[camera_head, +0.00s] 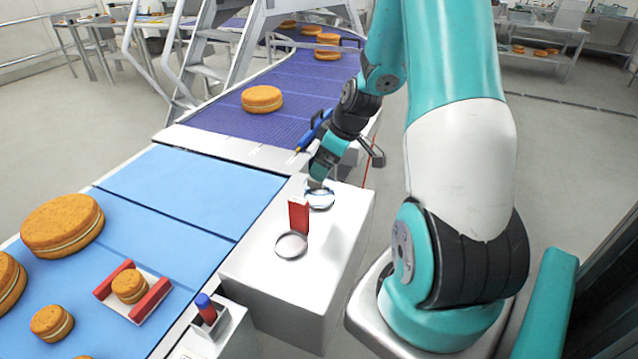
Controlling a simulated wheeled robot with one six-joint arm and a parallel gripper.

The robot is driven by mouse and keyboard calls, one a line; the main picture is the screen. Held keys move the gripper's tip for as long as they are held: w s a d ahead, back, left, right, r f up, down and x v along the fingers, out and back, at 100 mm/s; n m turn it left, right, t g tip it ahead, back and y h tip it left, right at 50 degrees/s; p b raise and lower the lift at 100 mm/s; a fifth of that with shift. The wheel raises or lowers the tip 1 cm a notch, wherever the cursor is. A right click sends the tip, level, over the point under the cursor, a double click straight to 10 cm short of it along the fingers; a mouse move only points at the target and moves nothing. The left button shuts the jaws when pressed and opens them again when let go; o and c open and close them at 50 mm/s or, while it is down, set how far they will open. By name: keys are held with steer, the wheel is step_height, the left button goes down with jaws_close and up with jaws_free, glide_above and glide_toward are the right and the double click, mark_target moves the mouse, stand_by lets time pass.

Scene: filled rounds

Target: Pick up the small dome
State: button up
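A white block (343,228) stands in the middle of the view. Two round, shiny, clear-looking pieces with pale rims are on its top. One round piece (291,245) lies nearer the front. The other round piece (320,198) lies farther back, below the end of my arm. I cannot tell which one is the small dome. My gripper (315,183) points down just above the back piece. Its fingers are small and partly hidden, so I cannot tell whether they are open, or whether they touch the piece.
A red upright part (299,217) stands between the two round pieces. A blue belt (205,190) with several filled rounds lies to the left. A red-sided holder (156,309) has a round in it. A purple conveyor (290,92) runs behind. A blue-and-red part (205,308) stands in front.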

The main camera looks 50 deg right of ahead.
steer(key=shift+p+x, duration=1.25)
steer(key=shift+x, duration=1.7)
steer(key=shift+s, duration=0.1)
steer(key=c, duration=0.7)
step_height(320, 180, up, 20)
steer(key=b, duration=0.3)
steer(key=shift+b, duration=0.4)
